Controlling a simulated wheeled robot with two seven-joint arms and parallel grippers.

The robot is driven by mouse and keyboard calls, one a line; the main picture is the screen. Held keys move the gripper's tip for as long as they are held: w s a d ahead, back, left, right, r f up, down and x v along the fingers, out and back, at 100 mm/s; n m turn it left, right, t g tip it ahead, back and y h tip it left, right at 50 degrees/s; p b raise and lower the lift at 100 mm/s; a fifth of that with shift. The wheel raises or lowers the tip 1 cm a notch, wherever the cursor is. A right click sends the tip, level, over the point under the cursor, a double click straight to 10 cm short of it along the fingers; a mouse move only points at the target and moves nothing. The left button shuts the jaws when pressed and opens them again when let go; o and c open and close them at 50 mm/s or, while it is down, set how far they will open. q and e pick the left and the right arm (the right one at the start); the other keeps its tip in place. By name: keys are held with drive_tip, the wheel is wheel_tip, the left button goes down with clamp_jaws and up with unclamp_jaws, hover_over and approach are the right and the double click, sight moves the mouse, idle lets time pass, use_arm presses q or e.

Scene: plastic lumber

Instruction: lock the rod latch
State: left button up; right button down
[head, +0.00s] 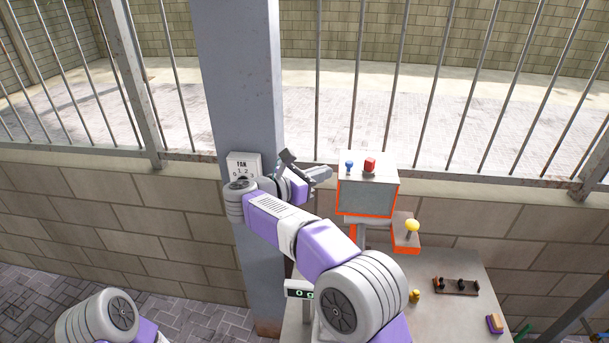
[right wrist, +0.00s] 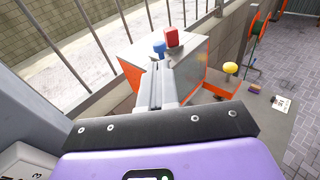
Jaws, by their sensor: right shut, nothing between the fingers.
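A brown plate with dark knobs and a bar (head: 456,286) lies on the grey table at the lower right; it may be the rod latch, but it is too small to tell its state. My left gripper is out of view; only part of that arm shows at the lower left.
The box (head: 366,197) carries a blue knob (head: 349,166) and a red button (head: 370,164). A yellow knob (head: 412,226) stands beside it. The table (head: 455,262) also holds a small yellow piece (head: 415,296) and a purple block (head: 494,323). A FAN dial (head: 244,165) is on the post.

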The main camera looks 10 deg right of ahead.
sight(347, 165)
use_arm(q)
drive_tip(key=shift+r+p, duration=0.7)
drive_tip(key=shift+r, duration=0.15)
use_arm(e)
drive_tip(key=x, duration=0.5)
drive_tip(key=shift+w+d+f, duration=0.1)
drive_tip(key=shift+w+d, duration=0.1)
drive_tip(key=shift+d, duration=0.05)
